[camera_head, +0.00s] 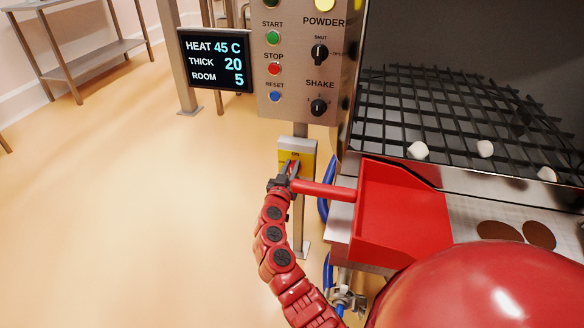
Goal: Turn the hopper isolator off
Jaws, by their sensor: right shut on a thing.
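The yellow hopper isolator (310,150) is a small box on a metal post, below the grey control panel (292,88). My left gripper is not in view.
A dark grate (455,120) holds white lumps. A display (216,60) stands left of the panel.

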